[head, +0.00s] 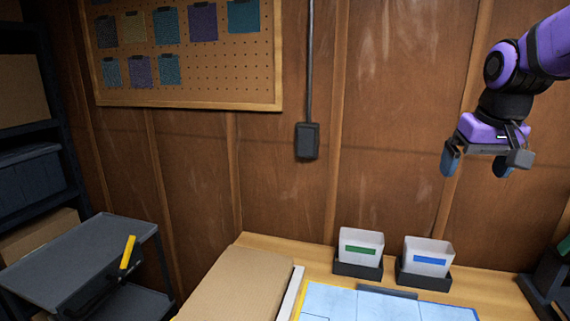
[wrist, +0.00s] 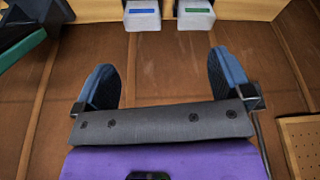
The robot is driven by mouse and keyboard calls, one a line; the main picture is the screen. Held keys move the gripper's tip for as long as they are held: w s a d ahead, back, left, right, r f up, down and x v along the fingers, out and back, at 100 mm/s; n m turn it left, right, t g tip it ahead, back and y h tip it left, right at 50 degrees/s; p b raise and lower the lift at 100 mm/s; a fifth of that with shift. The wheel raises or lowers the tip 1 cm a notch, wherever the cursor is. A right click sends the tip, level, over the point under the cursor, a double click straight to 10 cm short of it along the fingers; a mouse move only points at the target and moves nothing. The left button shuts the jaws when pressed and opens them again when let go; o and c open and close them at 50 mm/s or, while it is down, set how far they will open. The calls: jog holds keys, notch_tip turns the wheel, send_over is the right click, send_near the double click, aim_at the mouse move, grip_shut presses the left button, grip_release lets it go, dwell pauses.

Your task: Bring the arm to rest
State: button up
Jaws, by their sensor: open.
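My gripper (head: 477,165) hangs at the upper right of the head view, at the end of my purple and black arm. It is in the air above the workbench, in front of the brown wood-panel wall. Its two blue fingers stand wide apart with nothing between them. In the wrist view my gripper (wrist: 165,85) also shows open and empty, with the wall panels behind the gap.
Two white bins, one with a green label (head: 361,242) and one with a blue label (head: 428,256), stand on the workbench (head: 275,242) below my gripper. A cardboard box (head: 235,285) lies left of them. A grey cart (head: 80,250) stands at lower left. A pegboard (head: 230,75) hangs on the wall.

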jog(key=s+a+t, duration=0.1)
jog(key=s+a, duration=0.1)
jog(key=s, duration=0.7)
jog(key=s+a+f+n+t, duration=0.1)
jog(key=s+a, duration=0.1)
jog(key=s, duration=0.7)
jog(key=shift+s+f, duration=0.15)
jog(key=shift+f, duration=0.05)
jog(key=shift+a, duration=0.1)
